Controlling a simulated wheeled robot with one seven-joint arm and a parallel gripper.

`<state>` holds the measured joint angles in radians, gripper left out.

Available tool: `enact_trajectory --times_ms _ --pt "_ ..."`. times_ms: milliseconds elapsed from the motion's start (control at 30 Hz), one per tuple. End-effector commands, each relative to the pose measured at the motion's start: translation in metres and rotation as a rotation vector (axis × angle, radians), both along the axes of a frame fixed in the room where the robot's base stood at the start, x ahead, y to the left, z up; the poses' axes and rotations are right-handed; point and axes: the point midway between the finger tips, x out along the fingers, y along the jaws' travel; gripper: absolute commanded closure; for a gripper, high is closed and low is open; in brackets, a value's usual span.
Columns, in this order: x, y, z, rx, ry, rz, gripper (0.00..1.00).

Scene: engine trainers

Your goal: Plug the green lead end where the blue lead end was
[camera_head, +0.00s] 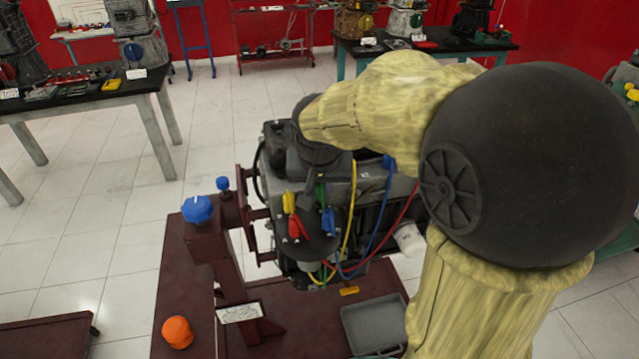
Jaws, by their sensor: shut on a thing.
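The engine trainer (372,180) stands in the middle of the view with a dark round panel (312,247) at its front. My gripper (320,184) points down over the top of this panel, partly hidden by my wrist. It is shut on the green lead end (320,194), of which only a small part shows. The blue lead end (327,221) is on the right side of the panel, just below the green one. A yellow lead end (290,203) and a red lead end (296,228) are at the panel's left. I cannot make out any empty socket.
Yellow, blue and red leads loop at the panel's right. A grey tray (375,325) is at the front. My arm hides much of the right side.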

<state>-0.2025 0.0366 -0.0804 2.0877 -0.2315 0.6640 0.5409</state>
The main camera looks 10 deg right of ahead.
Motion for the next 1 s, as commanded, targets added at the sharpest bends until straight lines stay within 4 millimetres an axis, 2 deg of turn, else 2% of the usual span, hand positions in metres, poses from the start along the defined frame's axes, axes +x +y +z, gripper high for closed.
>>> enact_trajectory --times_ms 1000 --pt "0.0000 -0.0001 -0.0081 0.000 0.000 0.000 1.00"
